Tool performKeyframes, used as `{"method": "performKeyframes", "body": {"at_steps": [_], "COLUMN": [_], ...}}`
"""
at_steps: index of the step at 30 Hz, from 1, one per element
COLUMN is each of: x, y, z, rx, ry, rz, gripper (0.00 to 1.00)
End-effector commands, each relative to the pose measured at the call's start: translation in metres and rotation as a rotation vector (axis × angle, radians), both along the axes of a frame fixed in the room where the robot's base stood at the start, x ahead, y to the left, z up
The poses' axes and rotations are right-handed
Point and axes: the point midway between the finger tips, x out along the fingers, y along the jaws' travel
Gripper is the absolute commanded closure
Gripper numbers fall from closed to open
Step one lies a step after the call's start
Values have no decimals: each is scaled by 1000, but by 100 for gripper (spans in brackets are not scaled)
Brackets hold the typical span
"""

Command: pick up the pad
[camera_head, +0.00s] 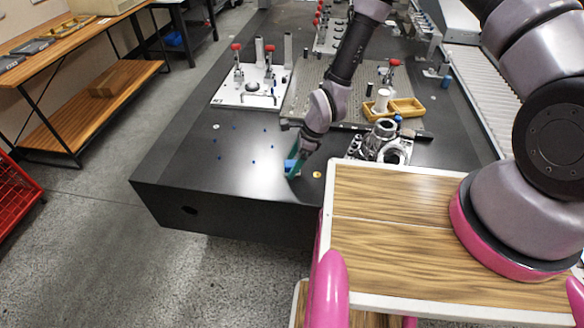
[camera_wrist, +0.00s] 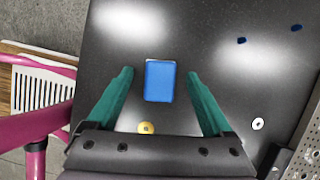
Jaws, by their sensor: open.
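The pad, a blue rectangular block (camera_wrist: 159,81), lies flat on the black table. In the wrist view it sits centred between the tips of my gripper (camera_wrist: 160,88), whose two green fingers are open with a gap on each side of the pad. In the head view my gripper (camera_head: 295,168) points down near the table's front edge, and the blue pad (camera_head: 290,165) shows partly behind its fingers. I cannot tell how high the fingertips are above the table.
A brass disc (camera_wrist: 147,128) and a white disc (camera_wrist: 258,124) lie near my gripper. A metal machined part (camera_head: 383,142) stands to the right. A white fixture plate (camera_head: 252,86) and yellow trays (camera_head: 406,107) are farther back. The black table (camera_head: 190,165) is mostly clear at left.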

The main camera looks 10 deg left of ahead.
Motion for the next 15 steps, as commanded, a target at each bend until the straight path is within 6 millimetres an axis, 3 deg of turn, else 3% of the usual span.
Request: {"method": "performKeyframes", "body": {"at_steps": [9,11,15], "x": [0,0,0], "y": [3,3,3], "z": [-8,-8,-8], "rx": [0,0,0], "ry": [-1,-1,-1], "rz": [-1,-1,-1], "gripper": [15,34,88]}}
